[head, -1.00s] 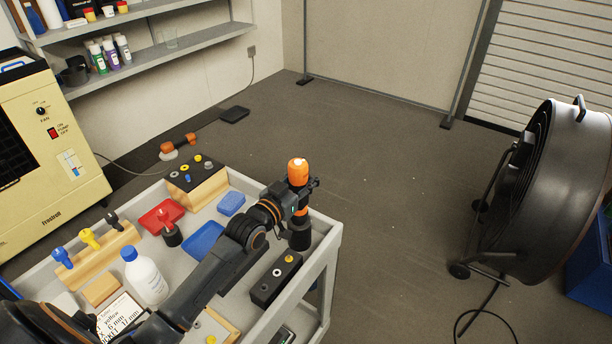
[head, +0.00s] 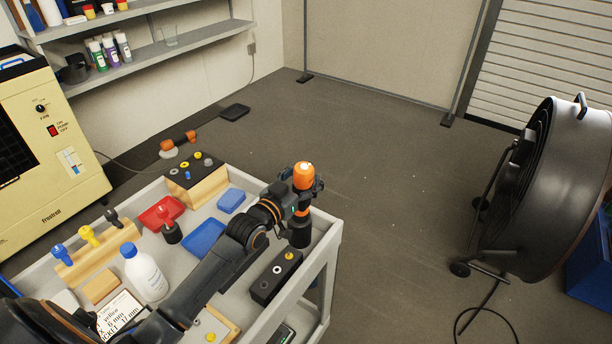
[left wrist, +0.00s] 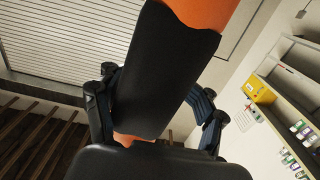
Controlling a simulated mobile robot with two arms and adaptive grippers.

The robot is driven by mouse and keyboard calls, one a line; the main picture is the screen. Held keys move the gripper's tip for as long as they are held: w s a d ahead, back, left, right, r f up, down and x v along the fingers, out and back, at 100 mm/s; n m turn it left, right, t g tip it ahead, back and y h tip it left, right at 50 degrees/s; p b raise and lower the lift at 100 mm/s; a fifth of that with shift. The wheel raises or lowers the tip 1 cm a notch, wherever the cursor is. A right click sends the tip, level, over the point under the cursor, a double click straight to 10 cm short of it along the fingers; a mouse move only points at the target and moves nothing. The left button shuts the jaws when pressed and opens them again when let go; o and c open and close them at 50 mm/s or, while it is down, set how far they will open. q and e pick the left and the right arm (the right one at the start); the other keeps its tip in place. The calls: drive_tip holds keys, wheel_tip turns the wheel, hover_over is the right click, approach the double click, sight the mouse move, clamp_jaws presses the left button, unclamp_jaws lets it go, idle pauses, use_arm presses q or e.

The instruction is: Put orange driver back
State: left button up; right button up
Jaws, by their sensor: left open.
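The orange driver (head: 303,177) stands roughly upright above the right part of the cart, its orange top showing. A black cylindrical part (head: 300,233) shows below my gripper; I cannot tell whether it rests on the cart. My left gripper (head: 304,190) is at the driver, its fingers open around it. In the left wrist view, the driver's black section (left wrist: 170,65) with orange above lies between the spread fingers of the gripper (left wrist: 155,115). The palm hides the near end. Contact with the fingers cannot be told. My right gripper is not in view.
The cart (head: 333,240) holds a black socket block (head: 276,278), blue trays (head: 204,238), a red tray (head: 160,213), a white bottle (head: 147,273) and a wooden rack (head: 97,252) of coloured tools. A large fan (head: 560,195) stands at right.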

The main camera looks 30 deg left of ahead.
use_arm(q)
drive_tip(key=s+a, duration=0.1)
drive_tip(key=s, duration=1.1)
drive_tip(key=shift+a, duration=0.35)
